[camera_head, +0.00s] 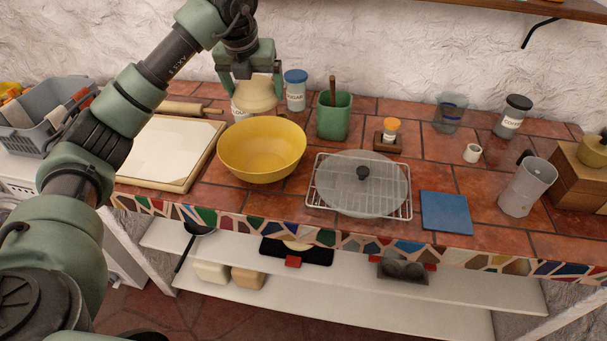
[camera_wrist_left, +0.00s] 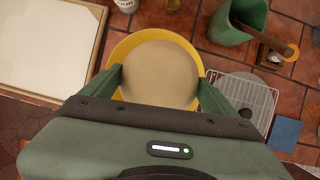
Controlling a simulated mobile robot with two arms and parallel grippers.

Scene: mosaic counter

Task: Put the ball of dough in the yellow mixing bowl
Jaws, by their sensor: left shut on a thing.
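The yellow mixing bowl (camera_head: 262,165) stands upright on the tiled counter and its inside looks empty in the head view. My left gripper (camera_head: 252,92) is shut on the ball of dough (camera_head: 256,94), a pale beige lump held between its two fingers. In the head view the dough is above and behind the bowl, in front of the flour jar. In the left wrist view the dough (camera_wrist_left: 160,75) sits between the green fingers and covers most of the bowl (camera_wrist_left: 122,50), whose rim shows around it. My right gripper is in neither view.
A wooden-framed pastry board (camera_head: 165,150) lies left of the bowl. A green utensil crock (camera_head: 334,118) and a sugar jar (camera_head: 296,92) stand behind it. A wire rack with a glass lid (camera_head: 350,190) is to the right, beside a blue board (camera_head: 446,212).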

